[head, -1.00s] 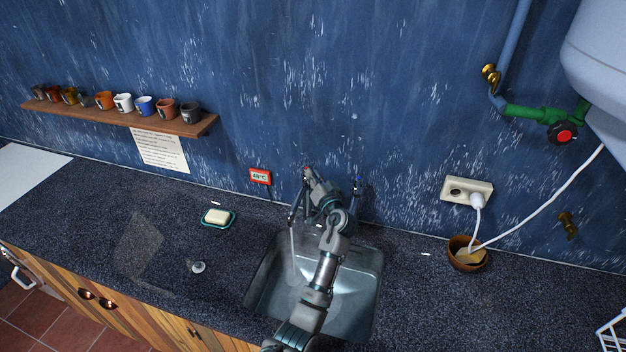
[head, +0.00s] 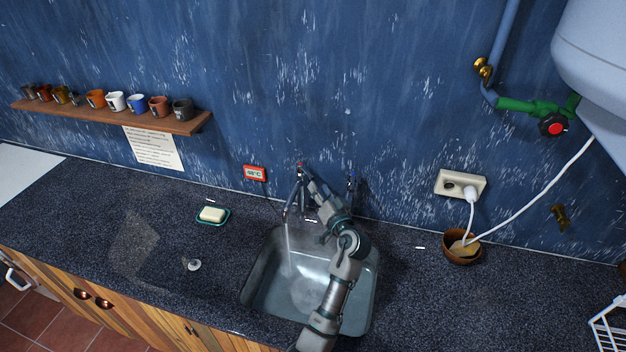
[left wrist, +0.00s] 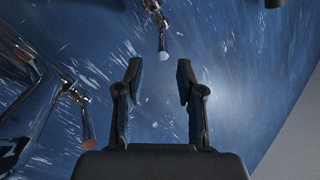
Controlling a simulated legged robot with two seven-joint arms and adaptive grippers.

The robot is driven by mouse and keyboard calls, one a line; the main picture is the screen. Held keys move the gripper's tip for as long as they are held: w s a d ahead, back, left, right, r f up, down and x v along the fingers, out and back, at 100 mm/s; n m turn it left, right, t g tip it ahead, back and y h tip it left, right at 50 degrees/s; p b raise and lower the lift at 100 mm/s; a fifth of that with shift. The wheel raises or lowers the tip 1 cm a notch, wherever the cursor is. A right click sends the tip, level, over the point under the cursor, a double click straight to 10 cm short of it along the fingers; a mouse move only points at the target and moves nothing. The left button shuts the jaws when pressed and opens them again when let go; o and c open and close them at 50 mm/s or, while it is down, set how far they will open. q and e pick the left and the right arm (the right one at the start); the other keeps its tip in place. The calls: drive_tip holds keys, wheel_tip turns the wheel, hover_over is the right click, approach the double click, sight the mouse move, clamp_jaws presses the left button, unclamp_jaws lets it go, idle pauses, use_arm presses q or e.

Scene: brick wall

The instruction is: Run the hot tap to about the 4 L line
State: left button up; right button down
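The steel sink (head: 257,287) is set into the dark counter. Water runs from the chrome spout (head: 289,212) into its left part, and the bottom looks wet or shallowly filled. The red-topped hot tap (head: 299,168) is at the wall left of the blue-topped tap (head: 352,180). My left gripper (head: 307,182) is beside the hot tap, its arm reaching over the sink. In the left wrist view the left gripper (left wrist: 160,78) is open and empty, with chrome tap parts (left wrist: 28,100) at left. No 4 L line is readable. My right gripper is out of view.
A red-framed temperature display (head: 255,173) hangs left of the taps; its digits are hard to read. A soap dish (head: 226,216) and a small plug-like piece (head: 194,265) are left of the sink. A wooden bowl (head: 449,250) and a wall socket (head: 447,184) are at right.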

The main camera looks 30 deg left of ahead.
use_arm(q)
drive_tip(key=v, duration=0.3)
drive_tip(key=shift+d, duration=0.15)
idle(0.3)
